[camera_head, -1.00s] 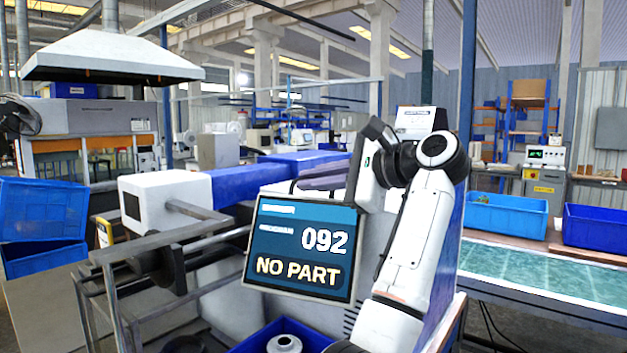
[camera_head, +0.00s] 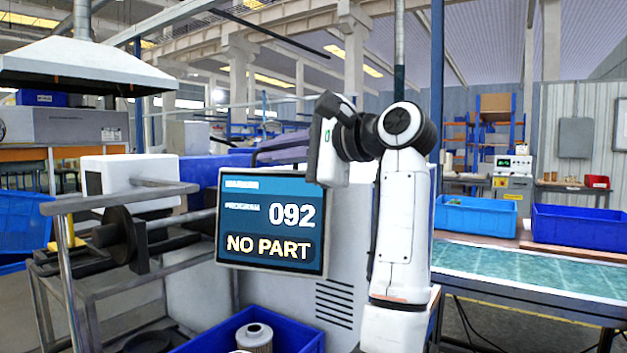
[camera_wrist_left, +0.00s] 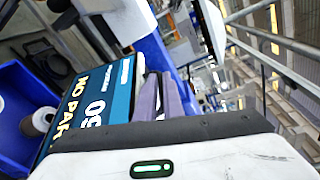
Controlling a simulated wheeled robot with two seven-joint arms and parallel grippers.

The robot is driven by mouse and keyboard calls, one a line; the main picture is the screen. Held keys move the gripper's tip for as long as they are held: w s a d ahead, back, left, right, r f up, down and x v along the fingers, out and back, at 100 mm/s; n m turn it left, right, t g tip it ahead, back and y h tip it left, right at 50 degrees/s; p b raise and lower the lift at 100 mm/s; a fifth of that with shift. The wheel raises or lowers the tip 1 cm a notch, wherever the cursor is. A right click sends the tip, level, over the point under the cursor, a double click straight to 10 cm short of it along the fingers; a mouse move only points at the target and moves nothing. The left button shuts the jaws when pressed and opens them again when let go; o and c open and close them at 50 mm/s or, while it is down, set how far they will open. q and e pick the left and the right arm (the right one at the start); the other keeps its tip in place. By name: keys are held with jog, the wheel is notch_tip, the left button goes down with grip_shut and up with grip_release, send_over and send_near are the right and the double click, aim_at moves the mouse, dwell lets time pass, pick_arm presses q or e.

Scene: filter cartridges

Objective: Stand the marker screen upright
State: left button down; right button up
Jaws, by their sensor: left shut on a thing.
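The marker screen (camera_head: 270,222) is a dark-framed display reading "092" and "NO PART", in front of the grey machine in the head view. Its side edges look close to vertical. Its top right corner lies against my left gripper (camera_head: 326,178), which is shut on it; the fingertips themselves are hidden. In the left wrist view the screen (camera_wrist_left: 92,105) shows sideways at the left, close to the dark edge of my gripper. My right gripper is not in view.
A blue bin (camera_head: 300,330) with a pale filter cartridge (camera_head: 254,337) stands below the screen. A metal rail frame (camera_head: 120,198) is close at the left. Blue crates (camera_head: 476,215) and a green-topped table (camera_head: 530,271) are at the right.

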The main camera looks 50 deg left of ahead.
pick_arm(q)
jog(key=shift+s+d+n+y+b, duration=0.5)
jog(key=shift+s+d+n+b, duration=0.1)
jog(key=shift+s+n+b, duration=0.25)
jog(key=c, duration=2.2)
grip_release()
jog(key=shift+s, duration=0.1)
jog(key=shift+o, duration=0.2)
jog(key=w+d, duration=0.2)
jog(key=d, duration=0.8)
jog(key=shift+d+r, duration=0.15)
jog(key=shift+r, duration=0.15)
